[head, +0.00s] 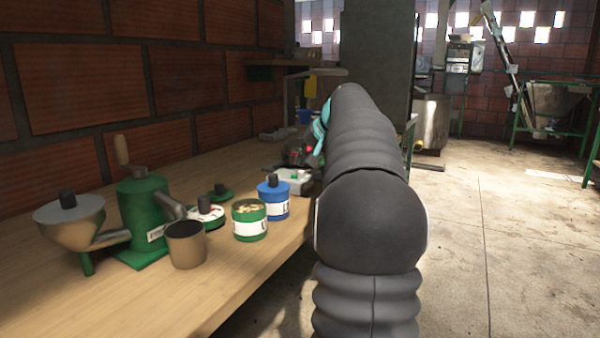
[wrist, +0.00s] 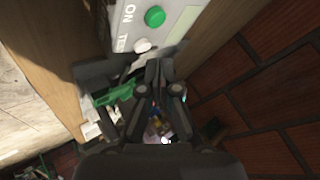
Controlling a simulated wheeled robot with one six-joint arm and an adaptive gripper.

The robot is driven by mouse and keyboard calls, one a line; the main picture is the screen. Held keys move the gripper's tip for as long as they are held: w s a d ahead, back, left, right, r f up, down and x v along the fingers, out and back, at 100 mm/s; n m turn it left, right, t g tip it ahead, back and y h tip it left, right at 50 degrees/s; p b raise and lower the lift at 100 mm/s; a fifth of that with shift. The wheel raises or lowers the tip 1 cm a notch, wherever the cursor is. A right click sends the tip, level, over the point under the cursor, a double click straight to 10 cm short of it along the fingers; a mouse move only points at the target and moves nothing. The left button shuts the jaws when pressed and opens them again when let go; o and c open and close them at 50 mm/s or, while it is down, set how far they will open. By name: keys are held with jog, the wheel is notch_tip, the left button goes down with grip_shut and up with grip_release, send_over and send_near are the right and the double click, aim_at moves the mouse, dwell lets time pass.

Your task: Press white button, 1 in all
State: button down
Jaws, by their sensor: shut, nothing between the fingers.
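A pale grey control box (wrist: 180,28) shows at the top of the wrist view. It bears a white button (wrist: 142,45) beside lettering that starts "TE", and a green button (wrist: 155,16) beside "ON". My gripper (wrist: 154,70) is shut and empty. Its tips appear just below the white button in the picture; I cannot tell whether they touch the box. In the head view, a whitish box (head: 290,181) on the bench is partly covered by my arm, which hides my gripper there.
The wooden bench (head: 140,300) runs along a brick wall. A green grinder (head: 140,215), a brown cup (head: 186,245), a green tin (head: 249,220) and a blue tin (head: 273,199) stand on its near part. Concrete floor (head: 500,240) is clear on the right.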

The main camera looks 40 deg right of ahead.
aim_at(303, 171)
jog(key=shift+f, duration=0.15)
dwell(0.5)
jog(key=shift+w+f, duration=0.1)
jog(key=shift+f, duration=0.2)
jog(key=shift+f+b, duration=0.45)
jog(key=shift+b, duration=0.1)
dwell(0.6)
dwell(0.3)
jog(key=shift+r+p, duration=0.85)
jog(key=shift+r, duration=0.05)
notch_tip(303, 171, up, 2)
jog(key=shift+r+p, duration=0.25)
jog(key=shift+p, duration=0.9)
jog(key=shift+r+p, duration=0.5)
jog(key=shift+r, duration=0.75)
